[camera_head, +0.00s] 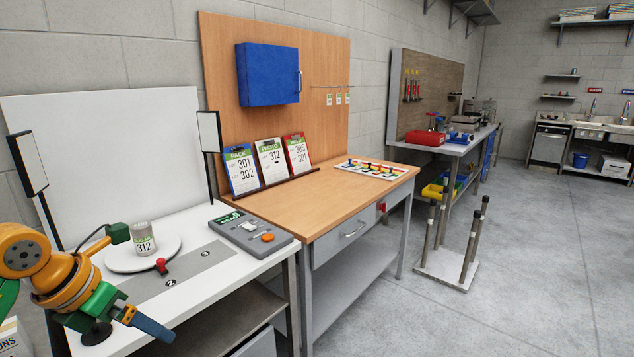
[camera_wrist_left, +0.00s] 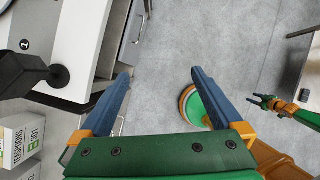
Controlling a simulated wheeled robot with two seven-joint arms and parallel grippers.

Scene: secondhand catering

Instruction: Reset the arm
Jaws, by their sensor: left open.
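My left arm (camera_head: 45,270) comes in from the left edge in the camera_head view, bent low beside the white table. My left gripper (camera_head: 152,328) hangs near the table's front edge, with one blue finger plainly visible. The gripper holds nothing. At the right of the left wrist view is a small green and orange part with dark tips, apparently my right gripper (camera_wrist_left: 264,103). Its jaw state is too small to tell.
The white table (camera_head: 185,225) bears a round plate with a can (camera_head: 143,238) labelled 312 and a grey device (camera_head: 240,232). A lamp-like post (camera_head: 28,165) stands behind my left arm. Boxes (camera_wrist_left: 15,140) stand below at left. Open floor (camera_head: 500,290) lies at right.

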